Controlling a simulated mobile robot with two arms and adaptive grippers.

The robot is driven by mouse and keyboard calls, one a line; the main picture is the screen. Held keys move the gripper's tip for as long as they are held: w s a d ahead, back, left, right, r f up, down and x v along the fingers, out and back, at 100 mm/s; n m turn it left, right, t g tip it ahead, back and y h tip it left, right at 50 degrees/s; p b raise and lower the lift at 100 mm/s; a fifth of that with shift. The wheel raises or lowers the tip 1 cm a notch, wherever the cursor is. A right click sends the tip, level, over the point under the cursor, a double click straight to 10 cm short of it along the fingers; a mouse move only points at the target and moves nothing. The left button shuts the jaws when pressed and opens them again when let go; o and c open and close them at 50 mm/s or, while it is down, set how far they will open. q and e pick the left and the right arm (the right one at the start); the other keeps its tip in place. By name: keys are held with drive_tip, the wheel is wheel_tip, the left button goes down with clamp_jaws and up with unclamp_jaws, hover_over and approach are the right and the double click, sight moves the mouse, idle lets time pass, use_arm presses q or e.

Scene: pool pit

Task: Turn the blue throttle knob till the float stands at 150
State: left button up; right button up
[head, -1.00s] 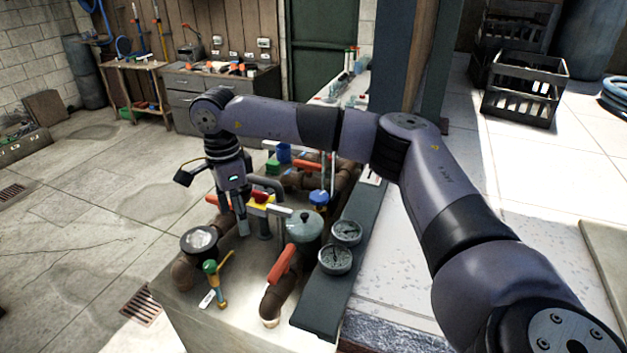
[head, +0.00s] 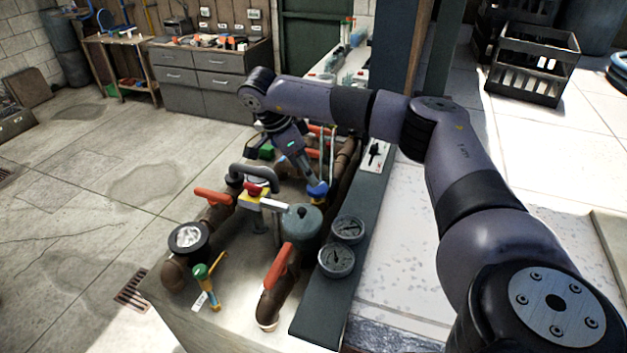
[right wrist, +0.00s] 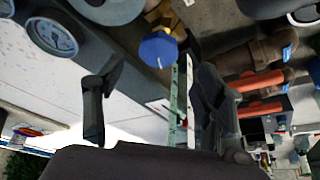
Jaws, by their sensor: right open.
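The blue throttle knob (head: 318,191) sits on a brass fitting among the pipes, behind the grey-green round pot. It also shows in the right wrist view (right wrist: 158,48), beyond and between my fingertips. My right gripper (right wrist: 152,84) is open and empty, with one finger on either side of the knob's line; I cannot tell whether it touches. In the head view my right gripper (head: 311,178) is just above the knob. A clear, pale-green upright flow tube (right wrist: 178,105) stands near the right-hand finger. Its float and scale reading are too small to read. My left gripper is out of view.
Two round gauges (head: 337,260) stand on the grey ledge right of the pot (head: 301,222). Orange-handled valves (head: 213,197), brown pipes and a red-and-yellow valve (head: 262,196) crowd the area. Open floor (head: 70,220) lies left.

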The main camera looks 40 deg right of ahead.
sight(317, 187)
drive_tip(key=x, duration=0.3)
drive_tip(key=shift+s+p, duration=0.25)
drive_tip(key=shift+p, duration=0.15)
drive_tip(key=shift+x, duration=0.95)
drive_tip(key=shift+w+d+f, duration=0.1)
drive_tip(key=shift+w+f, duration=0.05)
drive_tip(key=shift+f, duration=0.3)
drive_tip(key=shift+c, duration=0.9)
drive_tip(key=c, duration=1)
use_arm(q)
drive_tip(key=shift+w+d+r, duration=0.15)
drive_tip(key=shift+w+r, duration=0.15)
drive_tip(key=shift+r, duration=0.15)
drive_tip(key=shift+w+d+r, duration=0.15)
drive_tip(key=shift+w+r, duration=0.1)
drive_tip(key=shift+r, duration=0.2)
use_arm(e)
drive_tip(key=shift+m, duration=0.3)
